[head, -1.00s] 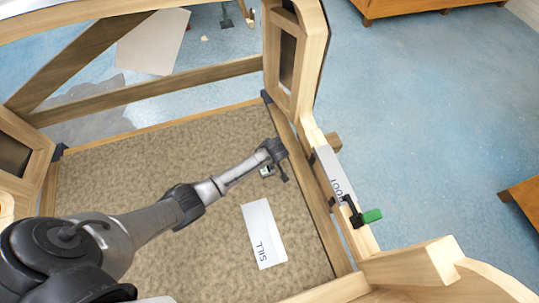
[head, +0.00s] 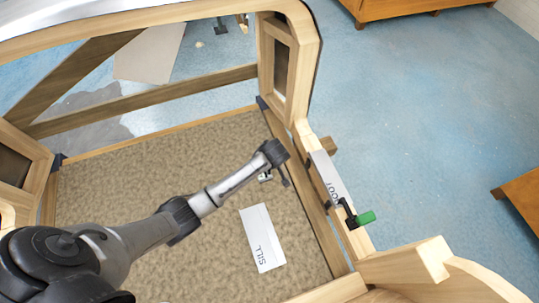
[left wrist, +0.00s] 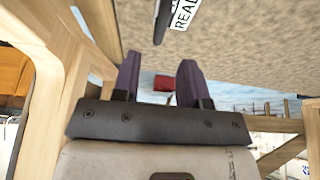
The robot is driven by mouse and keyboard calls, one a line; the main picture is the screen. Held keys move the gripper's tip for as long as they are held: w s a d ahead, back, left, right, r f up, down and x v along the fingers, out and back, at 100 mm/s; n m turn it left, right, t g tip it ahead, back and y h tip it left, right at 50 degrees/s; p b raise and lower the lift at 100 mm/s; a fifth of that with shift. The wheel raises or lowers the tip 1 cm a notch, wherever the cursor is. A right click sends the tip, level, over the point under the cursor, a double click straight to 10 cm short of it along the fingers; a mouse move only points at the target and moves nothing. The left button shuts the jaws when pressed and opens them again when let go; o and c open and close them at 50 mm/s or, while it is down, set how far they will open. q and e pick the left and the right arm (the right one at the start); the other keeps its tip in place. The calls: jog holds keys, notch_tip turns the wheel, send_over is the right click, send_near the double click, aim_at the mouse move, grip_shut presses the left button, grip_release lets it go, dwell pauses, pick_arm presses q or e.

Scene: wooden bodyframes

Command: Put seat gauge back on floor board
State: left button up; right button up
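The floor board (head: 150,190) is a brown, rough-textured panel lying inside the wooden frame. A white plate marked SILL (head: 262,238) lies on it at the right. I cannot pick out a seat gauge by any label. My left arm reaches over the board from the left, and its gripper (head: 275,165) is near the board's right edge. In the left wrist view the two dark fingers of this gripper (left wrist: 158,72) stand apart with nothing held between them. A small red thing (left wrist: 164,83) shows in the gap, farther off. My right gripper is not in view.
A white strip with partly readable lettering (head: 328,175) and a green-handled clamp (head: 362,218) sit on the right rail. A wooden post (head: 285,65) rises near the gripper. Blue floor (head: 430,120) is open at right.

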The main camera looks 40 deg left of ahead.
pick_arm(q)
jog(key=shift+p+v, duration=0.3)
jog(key=shift+v, duration=1.65)
jog(key=s+d+m+h, duration=0.15)
jog(key=s+m, duration=0.25)
jog(key=s, duration=0.4)
jog(key=s+d+m+h, duration=0.1)
jog(key=s+d+m, duration=0.2)
jog(key=s, duration=0.5)
jog(key=s+r+m, duration=0.3)
jog(key=s, duration=0.3)
jog(key=s+d+r+m+t+h, duration=0.1)
jog(key=s+r+m, duration=0.2)
jog(key=s, duration=0.4)
jog(key=shift+m, duration=0.3)
jog(key=shift+h, duration=0.25)
